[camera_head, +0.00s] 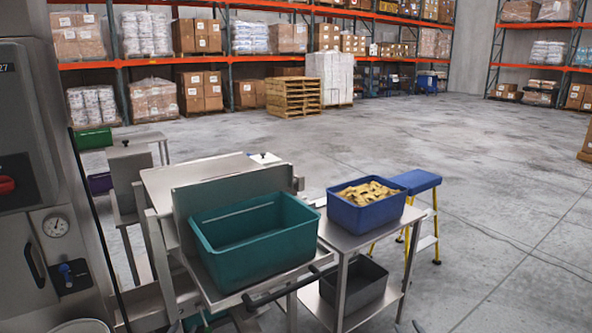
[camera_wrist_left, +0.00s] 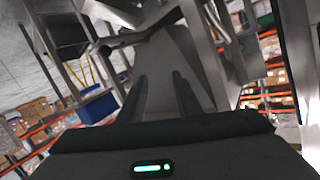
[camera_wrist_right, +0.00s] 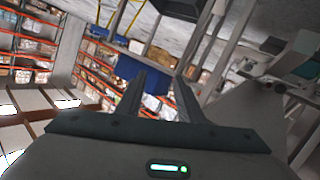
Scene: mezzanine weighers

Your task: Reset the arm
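My left gripper (camera_wrist_left: 160,76) is open in the left wrist view, with its two dark fingers apart and nothing between them. My right gripper (camera_wrist_right: 160,76) is open in the right wrist view, also with nothing between its fingers. In the head view only small dark tips show at the bottom edge, and I cannot tell the state of the grippers from there. An empty teal bin (camera_head: 255,249) stands on the steel weighing stand. A blue bin (camera_head: 365,216) holding yellow-brown pieces (camera_head: 366,191) stands on a steel table to its right.
A dark grey bin (camera_head: 364,287) sits on the table's lower shelf. A blue-topped step stool (camera_head: 416,181) stands behind it. A dark curved handle (camera_head: 288,287) crosses in front of the stand. A steel machine (camera_head: 30,240) fills the left side. Open concrete floor (camera_head: 500,200) lies right.

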